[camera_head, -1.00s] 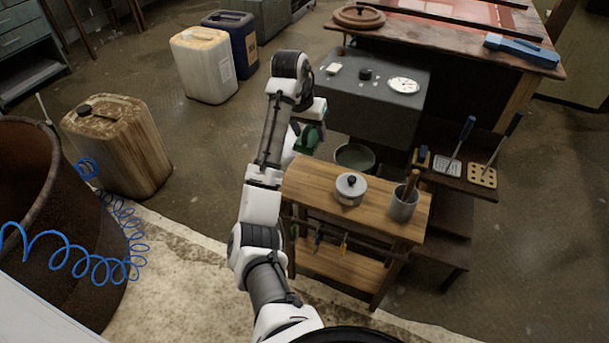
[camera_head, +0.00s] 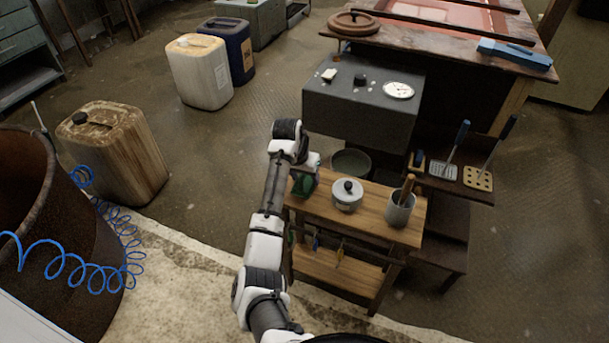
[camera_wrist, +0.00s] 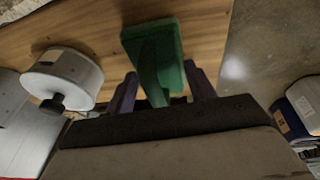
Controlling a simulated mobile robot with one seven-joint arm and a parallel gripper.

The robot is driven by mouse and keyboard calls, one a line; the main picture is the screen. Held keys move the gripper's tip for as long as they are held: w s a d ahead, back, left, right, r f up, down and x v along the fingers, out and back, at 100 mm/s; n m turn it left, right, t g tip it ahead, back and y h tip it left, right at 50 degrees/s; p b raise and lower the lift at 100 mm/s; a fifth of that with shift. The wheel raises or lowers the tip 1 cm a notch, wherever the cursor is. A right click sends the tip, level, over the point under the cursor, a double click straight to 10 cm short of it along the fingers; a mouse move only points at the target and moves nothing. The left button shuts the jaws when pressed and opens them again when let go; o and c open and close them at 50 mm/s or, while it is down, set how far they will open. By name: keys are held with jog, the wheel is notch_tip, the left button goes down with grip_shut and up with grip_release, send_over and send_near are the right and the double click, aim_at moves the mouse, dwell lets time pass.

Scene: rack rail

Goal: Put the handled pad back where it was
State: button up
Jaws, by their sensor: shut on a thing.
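The handled pad is a green block with a green upright handle; in the wrist view the pad (camera_wrist: 152,40) is over the left end of the wooden top. My gripper (camera_wrist: 162,85) is shut on its handle, with a purple finger on each side. In the head view my gripper (camera_head: 306,176) is at the left end of the small wooden cart (camera_head: 375,215), and the green pad (camera_head: 302,185) shows just under it, partly covered by my wrist. I cannot tell whether the pad touches the wood.
A lidded pot (camera_head: 347,196) stands right of the pad, and a grey crock (camera_head: 400,212) with wooden handles is farther right. A dark bowl (camera_head: 351,162) is behind the cart. A dark box with a dial (camera_head: 362,105) stands beyond. Turners (camera_head: 443,170) lie on a dark shelf.

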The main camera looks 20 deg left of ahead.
jog(key=o, duration=0.9)
